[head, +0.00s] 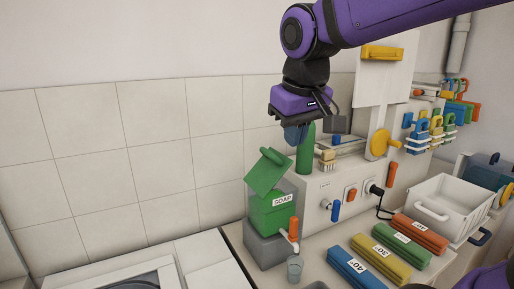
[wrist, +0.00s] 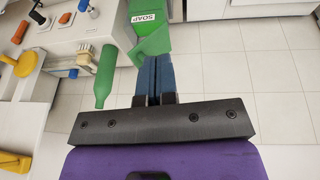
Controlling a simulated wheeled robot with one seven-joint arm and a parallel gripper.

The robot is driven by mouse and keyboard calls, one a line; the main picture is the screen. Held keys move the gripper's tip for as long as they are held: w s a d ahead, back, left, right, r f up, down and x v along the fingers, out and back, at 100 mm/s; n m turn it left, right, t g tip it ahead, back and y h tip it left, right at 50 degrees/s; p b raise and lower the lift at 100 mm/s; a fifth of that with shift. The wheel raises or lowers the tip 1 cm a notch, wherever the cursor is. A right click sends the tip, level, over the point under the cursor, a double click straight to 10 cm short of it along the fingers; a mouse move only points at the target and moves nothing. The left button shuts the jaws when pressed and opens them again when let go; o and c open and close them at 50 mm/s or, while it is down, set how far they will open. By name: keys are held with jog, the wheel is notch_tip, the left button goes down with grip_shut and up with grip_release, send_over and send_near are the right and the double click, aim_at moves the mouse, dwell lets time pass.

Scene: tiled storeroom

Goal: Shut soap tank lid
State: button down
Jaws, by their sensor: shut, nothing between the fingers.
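The soap tank (head: 272,211) is a clear box with green contents and a SOAP label, standing at the left end of the counter. Its green lid (head: 268,172) is raised and tilted, with a handle on top. My gripper (head: 295,138) is above and slightly right of the lid, pointing down, with its blue fingers together and nothing held. In the wrist view my gripper (wrist: 153,75) shows its shut fingers in front of the green lid (wrist: 152,45), partly covering it. The SOAP label side of the tank (wrist: 146,18) shows at the top. I cannot tell whether the fingers touch the lid.
A green bottle (head: 306,148) stands just right of the lid, close to my gripper; it also shows in the wrist view (wrist: 106,75). An orange-handled tap (head: 293,230) is on the tank's front, above a small grey cup (head: 295,268). Coloured bundles and a white bin (head: 452,205) lie to the right.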

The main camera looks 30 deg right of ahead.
jog(key=w+a+g+h, duration=0.2)
jog(key=w+a+g, duration=0.1)
jog(key=w, duration=1.9)
jog(key=d+f, duration=0.7)
jog(key=f, duration=0.3)
jog(key=shift+d+f, duration=0.15)
jog(key=shift+f, duration=0.2)
jog(key=shift+d, duration=0.1)
